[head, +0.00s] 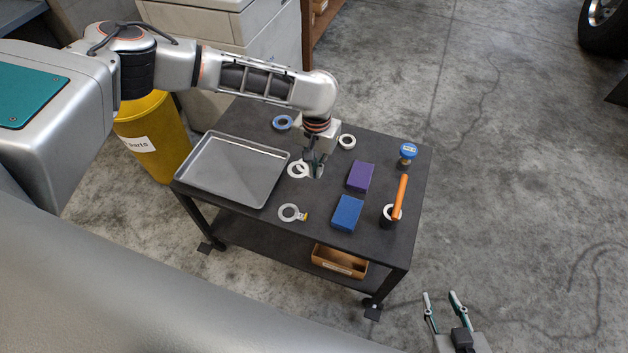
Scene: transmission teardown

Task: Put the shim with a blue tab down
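A pale ring-shaped shim (293,171) is at the middle of the table, right of the tray. Its right side runs in under my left gripper (314,171), which points down at it. The fingertips are low, at or just above the tabletop. They are too small and overlapped to show whether they grip the shim, and I see no blue tab there. A second pale ring shim (286,213) with a yellow tab (304,216) lies flat nearer the front edge. My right gripper (441,297) is open and empty, off the table at the lower right.
The dark table (330,240) also holds a metal tray (230,172), a purple block (361,177), a blue block (347,213), an orange-handled tool (399,197), a blue-lidded jar (407,154), a blue ring (282,122) and a white ring (347,141). A yellow bin (153,137) stands left.

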